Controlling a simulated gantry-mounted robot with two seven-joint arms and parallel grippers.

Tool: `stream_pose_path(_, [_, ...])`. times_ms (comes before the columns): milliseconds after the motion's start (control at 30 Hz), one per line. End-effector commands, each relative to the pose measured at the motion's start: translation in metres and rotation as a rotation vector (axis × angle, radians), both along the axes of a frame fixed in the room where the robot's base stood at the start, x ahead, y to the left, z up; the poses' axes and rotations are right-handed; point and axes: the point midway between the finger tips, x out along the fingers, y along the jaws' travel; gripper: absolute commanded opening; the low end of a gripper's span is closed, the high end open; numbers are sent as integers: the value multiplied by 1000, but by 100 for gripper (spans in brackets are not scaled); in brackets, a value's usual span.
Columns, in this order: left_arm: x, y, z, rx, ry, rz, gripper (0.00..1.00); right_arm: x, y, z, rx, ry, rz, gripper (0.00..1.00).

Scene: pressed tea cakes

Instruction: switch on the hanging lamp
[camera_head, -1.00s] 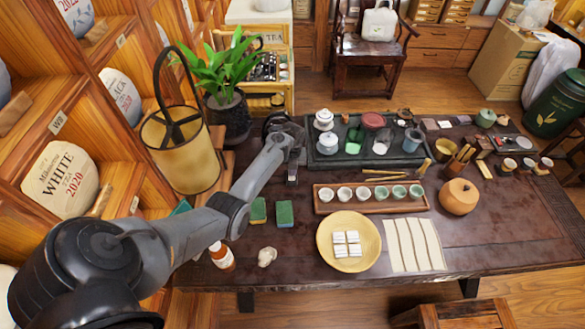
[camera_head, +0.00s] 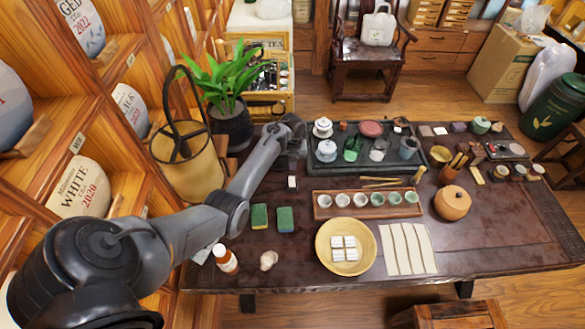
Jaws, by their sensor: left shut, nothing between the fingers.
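The lamp is a tan cylindrical shade (camera_head: 188,168) with a tall dark loop handle, at the left beside the potted plant. I see no clear glow, and cannot tell whether it is lit. A small white block (camera_head: 292,182), which I cannot identify for sure, lies on the dark table right of the lamp. My left gripper (camera_head: 291,158) is just behind this block in the picture, seemingly apart from it. It is shut and empty; its fingertips are small and dark. My left arm reaches in from the lower left, passing in front of the lamp's right side. My right gripper is out of view.
The dark tea tray (camera_head: 312,166) with pots and cups is right of my left gripper. A wooden cup tray (camera_head: 318,212), green sponges (camera_head: 259,216), a bottle (camera_head: 224,259) and a yellow plate (camera_head: 324,264) stand nearer. The plant (camera_head: 222,90) is behind the lamp.

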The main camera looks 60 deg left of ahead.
Motion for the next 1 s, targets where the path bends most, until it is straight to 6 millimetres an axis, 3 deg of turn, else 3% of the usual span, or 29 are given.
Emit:
stream_pose_path(100, [1, 0, 23, -1, -3, 0, 0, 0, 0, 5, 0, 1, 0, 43])
stream_pose_path(333, [1, 0, 46, -1, -1, 0, 0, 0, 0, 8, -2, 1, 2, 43])
stream_pose_path(833, [0, 0, 51, 0, 0, 1, 0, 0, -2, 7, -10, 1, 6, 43])
stream_pose_path(1000, [-2, 7, 45, 8, 3, 8, 0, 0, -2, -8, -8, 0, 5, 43])
